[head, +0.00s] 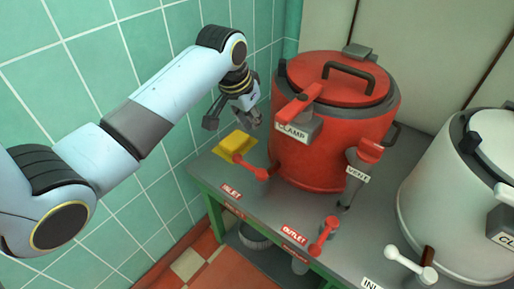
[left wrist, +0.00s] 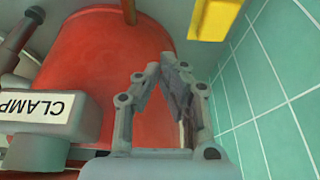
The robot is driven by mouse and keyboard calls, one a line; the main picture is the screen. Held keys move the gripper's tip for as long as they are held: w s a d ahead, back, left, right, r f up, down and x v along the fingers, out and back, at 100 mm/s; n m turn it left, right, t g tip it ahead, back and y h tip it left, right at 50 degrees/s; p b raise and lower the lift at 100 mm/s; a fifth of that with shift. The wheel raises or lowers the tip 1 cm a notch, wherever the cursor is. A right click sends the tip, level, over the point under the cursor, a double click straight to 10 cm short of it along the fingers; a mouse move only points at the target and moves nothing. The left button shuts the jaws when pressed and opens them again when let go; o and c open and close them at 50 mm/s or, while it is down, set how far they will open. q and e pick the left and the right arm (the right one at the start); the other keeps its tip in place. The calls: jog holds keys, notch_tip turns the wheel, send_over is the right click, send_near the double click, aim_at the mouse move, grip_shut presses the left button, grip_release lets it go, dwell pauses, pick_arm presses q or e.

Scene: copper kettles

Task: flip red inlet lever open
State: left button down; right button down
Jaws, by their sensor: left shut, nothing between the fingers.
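The red inlet lever (head: 250,166) sits at the lower left of the red kettle (head: 318,150), above the INLET label (head: 231,191) on the bench edge. Its arm slants from a knob near the kettle up-left to the yellow block (head: 236,146). My left gripper (head: 240,112) is above and behind the lever, close to the kettle's left side and apart from the lever. In the left wrist view its fingers (left wrist: 167,68) are drawn together with nothing held, in front of the red kettle wall (left wrist: 85,60). I cannot make out the lever there. My right gripper is not in view.
The clamp handle (head: 299,104) juts from the kettle near my left gripper. A red outlet lever (head: 323,236) and a vent lever (head: 369,150) stand to the right. A white kettle (head: 465,200) is at far right. The green tiled wall (head: 85,80) bounds the left.

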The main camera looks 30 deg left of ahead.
aim_at(249, 166)
pick_arm(q)
jog(key=f, duration=0.3)
jog(key=f+b, duration=0.1)
jog(key=f, duration=0.3)
jog(key=f+b, duration=0.1)
jog(key=f, duration=0.2)
jog(key=shift+s+f, duration=0.15)
jog(key=shift+s, duration=0.15)
dwell(0.5)
